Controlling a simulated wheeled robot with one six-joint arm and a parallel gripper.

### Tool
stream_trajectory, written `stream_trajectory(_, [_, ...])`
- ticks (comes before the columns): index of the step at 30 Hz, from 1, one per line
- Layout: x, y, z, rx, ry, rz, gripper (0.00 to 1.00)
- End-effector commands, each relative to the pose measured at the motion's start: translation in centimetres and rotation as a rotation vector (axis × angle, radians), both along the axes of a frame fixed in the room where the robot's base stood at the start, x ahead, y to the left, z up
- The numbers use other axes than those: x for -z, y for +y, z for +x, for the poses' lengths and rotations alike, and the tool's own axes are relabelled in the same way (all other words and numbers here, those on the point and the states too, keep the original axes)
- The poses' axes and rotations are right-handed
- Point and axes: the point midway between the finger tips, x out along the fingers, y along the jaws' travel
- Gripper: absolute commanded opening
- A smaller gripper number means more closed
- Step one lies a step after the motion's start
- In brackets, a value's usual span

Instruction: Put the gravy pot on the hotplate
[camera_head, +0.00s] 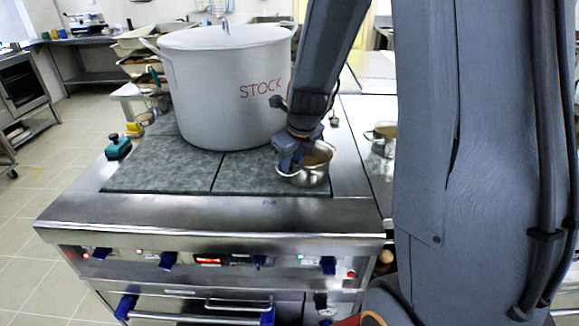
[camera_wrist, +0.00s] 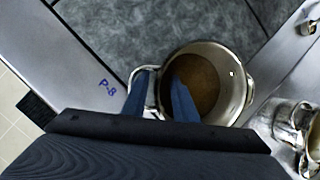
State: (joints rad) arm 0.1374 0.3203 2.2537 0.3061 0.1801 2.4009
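The gravy pot (camera_head: 316,178) is a small steel pot with brown contents. It stands upright at the front right corner of the dark grey hotplate (camera_head: 160,173); in the wrist view its right side overlaps the steel border. My gripper (camera_head: 290,163) is at the pot's left side. In the wrist view, my gripper (camera_wrist: 162,88) has its blue fingers apart, one outside the wall by the handle and one over the inside of the gravy pot (camera_wrist: 236,100). Gaps show between the fingers and the wall. The hotplate (camera_wrist: 140,30) lies beneath.
A large stockpot (camera_head: 215,95) marked STOCK stands behind on the hotplate. Another small pot (camera_head: 384,146) is on the steel surface to the right. A green-handled item (camera_head: 118,147) sits at the left edge. The hotplate's front left is clear.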

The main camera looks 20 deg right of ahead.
Motion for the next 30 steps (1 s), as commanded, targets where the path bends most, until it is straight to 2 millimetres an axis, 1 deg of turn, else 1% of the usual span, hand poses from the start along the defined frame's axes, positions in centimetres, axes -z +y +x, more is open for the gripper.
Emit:
stream_trajectory(1, [-1.1, 0.0, -0.3, -0.001, -0.003, -0.001, 0.26])
stream_trajectory(6, [-4.1, -0.1, -1.6, 0.001, -0.006, -0.001, 0.26])
stream_trajectory(12, [-7.2, -0.1, -2.9, 0.001, -0.006, -0.001, 0.26])
stream_trajectory(15, [-8.3, 0.0, -3.4, 0.000, -0.004, -0.001, 0.26])
stream_trajectory(20, [-9.4, 0.0, -3.9, 0.000, -0.002, 0.000, 0.26])
stream_trajectory(24, [-9.5, 0.1, -4.3, -0.042, 0.005, -0.017, 0.26])
stream_trajectory(26, [-9.3, 0.4, -4.7, -0.105, 0.013, -0.041, 0.26])
stream_trajectory(29, [-8.5, 0.9, -5.7, -0.282, 0.035, -0.107, 0.26])
stream_trajectory(30, [-8.2, 1.2, -6.2, -0.375, 0.045, -0.140, 0.26])
